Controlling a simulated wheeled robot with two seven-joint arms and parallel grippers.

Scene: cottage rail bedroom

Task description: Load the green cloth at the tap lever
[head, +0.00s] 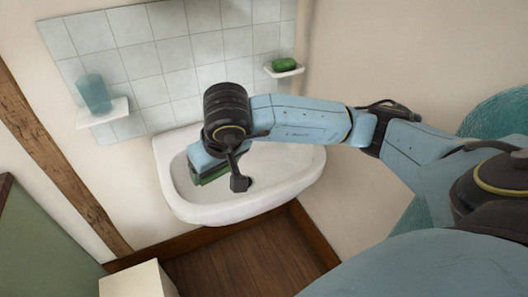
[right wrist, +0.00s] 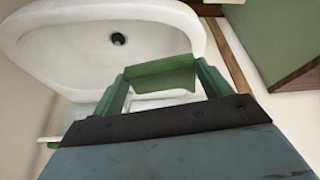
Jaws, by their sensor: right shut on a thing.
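My right gripper (right wrist: 163,85) is shut on the green cloth (right wrist: 162,76), which spans between its two green fingers. In the head view the gripper points down over the left part of the white washbasin (head: 290,192). The cloth shows there as a green strip (head: 212,176) beneath the wrist, partly hidden by it. The washbasin (right wrist: 40,40) and its dark drain (right wrist: 118,39) also show in the right wrist view. I cannot make out the tap lever; my wrist and gripper cover that part of the basin. My left gripper is not in view.
A teal cup (head: 93,93) stands on a small white shelf (head: 103,114) at the left. A green soap-like block (head: 284,64) lies on a white dish (head: 284,73) at the upper right. Pale tiles (head: 170,50) back the basin. A white block (head: 140,280) stands at lower left.

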